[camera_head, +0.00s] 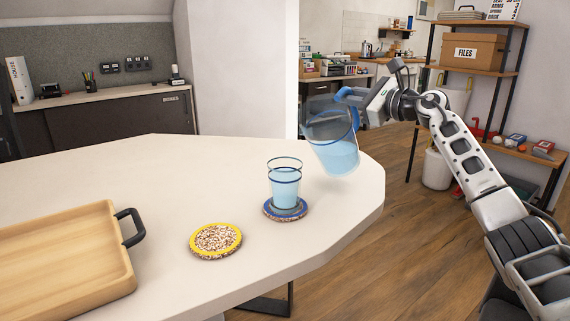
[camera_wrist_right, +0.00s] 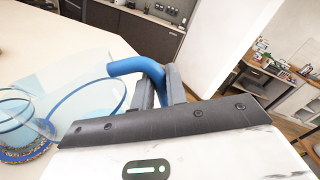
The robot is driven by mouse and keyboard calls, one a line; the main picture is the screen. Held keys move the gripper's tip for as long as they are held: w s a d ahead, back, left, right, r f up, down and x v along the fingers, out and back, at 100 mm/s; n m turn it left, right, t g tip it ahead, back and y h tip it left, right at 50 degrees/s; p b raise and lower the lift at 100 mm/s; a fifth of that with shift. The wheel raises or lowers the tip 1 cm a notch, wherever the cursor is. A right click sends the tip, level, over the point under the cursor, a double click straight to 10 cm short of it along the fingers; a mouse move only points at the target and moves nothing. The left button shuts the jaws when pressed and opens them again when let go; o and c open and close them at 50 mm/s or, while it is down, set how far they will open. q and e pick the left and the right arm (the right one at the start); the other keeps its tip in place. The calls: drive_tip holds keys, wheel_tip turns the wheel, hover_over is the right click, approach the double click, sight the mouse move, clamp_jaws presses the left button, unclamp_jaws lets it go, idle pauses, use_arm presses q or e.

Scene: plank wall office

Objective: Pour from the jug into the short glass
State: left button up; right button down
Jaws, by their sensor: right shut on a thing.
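The clear jug (camera_head: 330,125) has a blue rim and a blue handle (camera_wrist_right: 130,66) and holds pale blue liquid in its lower part. My right gripper (camera_head: 366,98) is shut on the handle; its fingers (camera_wrist_right: 162,88) also show in the wrist view. The jug is held in the air near the table's right edge, tilted a little to the left. The short glass (camera_head: 284,187) stands upright on a blue-rimmed coaster (camera_head: 270,213), left of and below the jug, with pale blue liquid filling most of it. No stream shows between them. My left gripper is out of view.
A yellow-rimmed cork coaster (camera_head: 216,240) lies empty, left of the glass. A wooden tray (camera_head: 65,262) with a dark handle fills the table's left front. The white table (camera_head: 150,175) is clear behind them. A shelf (camera_head: 480,63) stands at the right back.

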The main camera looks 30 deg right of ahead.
drive_tip(key=d+m, duration=0.1)
drive_tip(key=w+d+f+m+p, duration=0.1)
drive_tip(key=d, duration=0.1)
drive_tip(key=shift+f, duration=0.15)
drive_tip(key=d+f+m, duration=0.1)
drive_tip(key=f+m, duration=0.1)
drive_tip(key=shift+w+d+f+m, duration=0.3)
drive_tip(key=shift+d+m, duration=0.1)
use_arm(q)
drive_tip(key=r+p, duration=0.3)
drive_tip(key=p, duration=0.1)
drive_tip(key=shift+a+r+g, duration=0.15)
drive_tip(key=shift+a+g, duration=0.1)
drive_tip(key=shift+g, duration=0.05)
use_arm(e)
drive_tip(key=r, duration=0.1)
drive_tip(key=d+r+m, duration=0.1)
drive_tip(key=r, duration=0.1)
drive_tip(key=shift+w+r+m, duration=0.1)
drive_tip(key=shift+w+m, duration=0.05)
drive_tip(key=shift+m, duration=0.15)
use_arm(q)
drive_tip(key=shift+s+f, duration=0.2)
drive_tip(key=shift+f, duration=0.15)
